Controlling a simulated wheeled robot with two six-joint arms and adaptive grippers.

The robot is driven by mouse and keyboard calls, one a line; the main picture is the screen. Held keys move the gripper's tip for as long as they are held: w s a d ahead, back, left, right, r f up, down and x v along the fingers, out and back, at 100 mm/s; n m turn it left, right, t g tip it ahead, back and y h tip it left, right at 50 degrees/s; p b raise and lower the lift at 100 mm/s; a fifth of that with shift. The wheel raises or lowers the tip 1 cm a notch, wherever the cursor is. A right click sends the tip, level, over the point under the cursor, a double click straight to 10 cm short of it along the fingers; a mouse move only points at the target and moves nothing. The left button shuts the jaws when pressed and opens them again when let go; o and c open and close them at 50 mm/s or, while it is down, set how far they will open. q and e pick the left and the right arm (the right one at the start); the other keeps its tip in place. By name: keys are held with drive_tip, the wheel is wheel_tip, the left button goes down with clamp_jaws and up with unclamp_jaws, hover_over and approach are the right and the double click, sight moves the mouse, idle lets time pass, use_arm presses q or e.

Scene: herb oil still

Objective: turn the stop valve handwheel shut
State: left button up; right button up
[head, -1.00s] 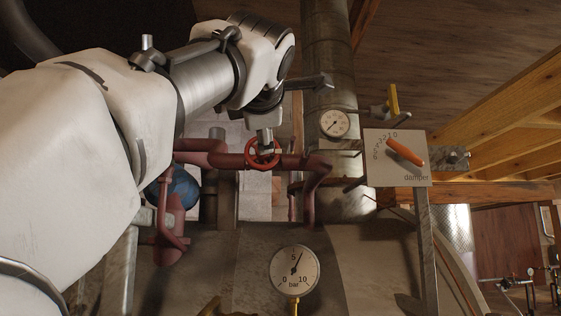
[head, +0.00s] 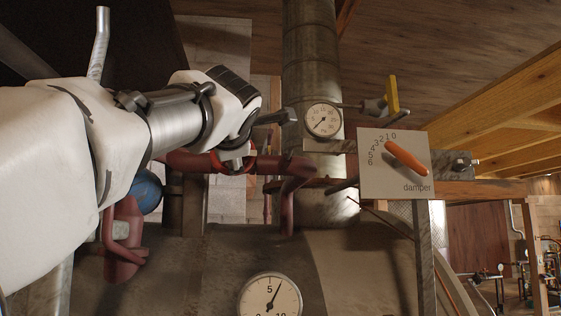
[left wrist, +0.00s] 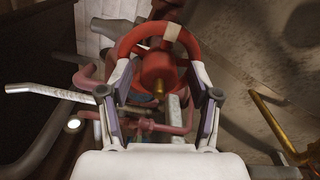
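The red stop valve handwheel (head: 247,163) sits on the dark red pipe, mostly hidden behind my left gripper in the head view. In the left wrist view the handwheel (left wrist: 133,37) shows face-on, with a red hub, a brass stem end and a pale patch on its rim. My left gripper (left wrist: 159,68) has its two fingers spread wide, one at each side of the wheel's lower half. The fingertips overlap the rim in the picture; I cannot tell whether they touch it. My left gripper (head: 234,152) also shows in the head view. My right gripper is out of view.
A damper plate (head: 375,180) with an orange lever stands right of the flue pipe (head: 314,60). A dial gauge (head: 323,120) is on the flue, and a bar gauge (head: 270,298) is low in front. A yellow-handled valve (head: 392,95) sticks out at right. Red pipes (head: 295,185) surround the wheel.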

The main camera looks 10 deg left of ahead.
use_arm(q)
drive_tip(key=shift+s+d+r, duration=0.1)
drive_tip(key=shift+s+d, duration=0.05)
drive_tip(key=shift+s, duration=0.2)
drive_tip(key=shift+c, duration=0.7)
drive_tip(key=shift+d, duration=0.1)
drive_tip(key=c, duration=1)
